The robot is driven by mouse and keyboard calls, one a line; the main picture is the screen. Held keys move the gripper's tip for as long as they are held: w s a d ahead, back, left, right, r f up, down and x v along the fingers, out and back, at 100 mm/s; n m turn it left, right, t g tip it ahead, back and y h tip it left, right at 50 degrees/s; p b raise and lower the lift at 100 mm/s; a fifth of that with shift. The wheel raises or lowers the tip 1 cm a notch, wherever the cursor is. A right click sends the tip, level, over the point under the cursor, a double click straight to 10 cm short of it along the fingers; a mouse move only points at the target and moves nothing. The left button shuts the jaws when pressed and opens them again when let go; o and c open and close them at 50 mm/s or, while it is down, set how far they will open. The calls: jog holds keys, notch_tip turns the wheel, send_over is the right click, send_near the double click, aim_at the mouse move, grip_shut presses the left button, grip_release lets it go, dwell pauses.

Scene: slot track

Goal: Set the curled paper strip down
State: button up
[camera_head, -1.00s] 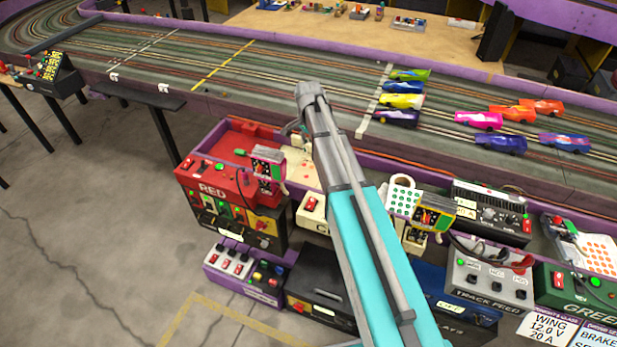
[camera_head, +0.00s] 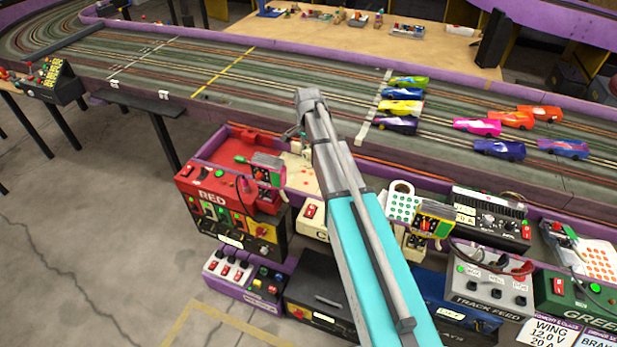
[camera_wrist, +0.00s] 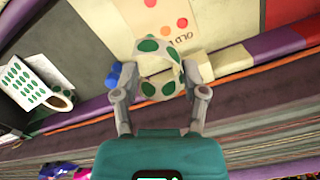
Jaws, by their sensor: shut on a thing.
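The curled paper strip (camera_wrist: 160,87) is white with green dots and shows in the wrist view, curled into a loop. My gripper (camera_wrist: 159,70) is shut on it, with one finger at each side of the loop. Beyond it is a cream surface with red and orange dots (camera_wrist: 147,14) and some lettering; I cannot tell whether the strip touches it. In the head view my gripper (camera_head: 301,132) is mostly hidden by my arm, above the red bay at the track's edge. The strip cannot be made out there.
Another green-dotted sheet with a white roll (camera_head: 403,202) lies right of my arm and shows at the left of the wrist view (camera_wrist: 35,85). A red control box (camera_head: 228,190) stands left. Several cars (camera_head: 401,107) stand on the track (camera_head: 310,75) behind.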

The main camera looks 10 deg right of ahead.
notch_tip(320, 180, up, 28)
jog(key=p, duration=2.7)
jog(key=shift+f, duration=0.15)
jog(key=shift+d, duration=0.2)
jog(key=shift+s, duration=0.1)
